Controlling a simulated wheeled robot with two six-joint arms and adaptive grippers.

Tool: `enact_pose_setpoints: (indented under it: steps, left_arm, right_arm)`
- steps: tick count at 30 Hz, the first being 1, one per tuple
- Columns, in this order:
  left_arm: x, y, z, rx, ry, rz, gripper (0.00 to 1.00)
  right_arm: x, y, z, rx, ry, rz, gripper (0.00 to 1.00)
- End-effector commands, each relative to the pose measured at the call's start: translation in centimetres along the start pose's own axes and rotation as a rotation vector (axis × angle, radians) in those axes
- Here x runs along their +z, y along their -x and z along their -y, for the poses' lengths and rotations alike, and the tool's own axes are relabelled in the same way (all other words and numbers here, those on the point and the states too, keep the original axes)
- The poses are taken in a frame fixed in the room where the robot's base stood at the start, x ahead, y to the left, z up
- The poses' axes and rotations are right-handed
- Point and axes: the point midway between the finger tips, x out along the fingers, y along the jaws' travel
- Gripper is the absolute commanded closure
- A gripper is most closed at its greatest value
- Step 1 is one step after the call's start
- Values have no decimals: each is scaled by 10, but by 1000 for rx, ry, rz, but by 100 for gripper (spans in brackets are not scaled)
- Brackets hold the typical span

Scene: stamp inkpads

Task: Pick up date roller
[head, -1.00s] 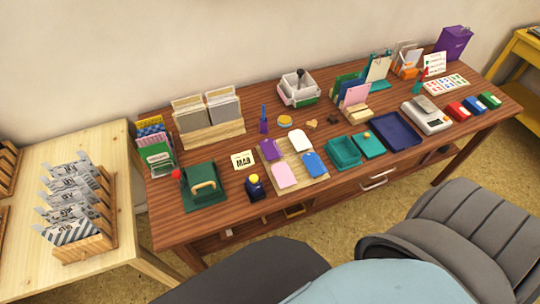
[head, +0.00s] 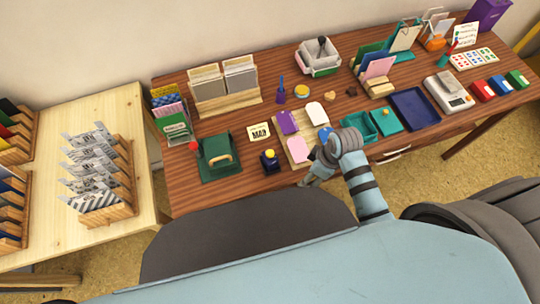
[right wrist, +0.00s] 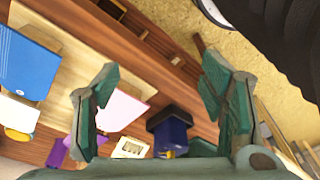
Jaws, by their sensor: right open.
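The date roller appears to be the small dark navy stamp with a yellow top (head: 270,161), upright on the brown table left of the board of tags. In the right wrist view it is the navy block (right wrist: 172,132), seen between the fingers and partly cut off by the gripper body. My right gripper (head: 308,181) is over the table's front edge, right of the roller and apart from it. In the wrist view its fingers (right wrist: 160,74) are spread with nothing between the tips. My left gripper is not in view.
Teal trays (head: 358,124) are farther right.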

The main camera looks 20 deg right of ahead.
Motion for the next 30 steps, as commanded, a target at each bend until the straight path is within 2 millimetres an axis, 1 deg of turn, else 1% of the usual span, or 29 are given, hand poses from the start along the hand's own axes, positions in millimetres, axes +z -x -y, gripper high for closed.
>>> enact_pose_setpoints:
  steps: [1,2,3,5,6,9,10,11,14,16,21,26,30]
  left_arm:
    - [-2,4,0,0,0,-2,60]
    - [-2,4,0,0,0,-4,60]
    - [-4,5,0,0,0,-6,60]
    - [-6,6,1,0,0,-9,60]
    - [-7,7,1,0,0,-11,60]
    - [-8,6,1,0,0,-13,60]
    - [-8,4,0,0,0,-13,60]
    - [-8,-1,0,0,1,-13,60]
    - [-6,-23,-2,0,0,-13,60]
    - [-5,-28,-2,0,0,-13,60]
    - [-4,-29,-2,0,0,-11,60]
    - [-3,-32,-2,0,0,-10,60]
    - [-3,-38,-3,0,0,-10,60]
  right_arm:
    - [-23,14,-9,-38,123,-16,35]
    - [-36,21,-13,-70,219,-27,35]
    - [-55,34,-18,-114,358,-48,35]
    - [-81,57,-24,-174,570,-88,35]
    - [-96,73,-26,-208,700,-117,35]
    - [-118,101,-29,-261,932,-175,35]
    - [-121,102,-29,-270,970,-184,35]
    - [-122,101,-28,-275,996,-191,35]
    - [-123,77,-20,-283,1017,-197,35]
    - [-124,59,-13,-285,1014,-196,35]
    - [-126,28,-2,-281,1011,-194,35]
    - [-130,8,6,-282,1012,-194,35]
    - [-134,-18,16,-280,1010,-193,35]
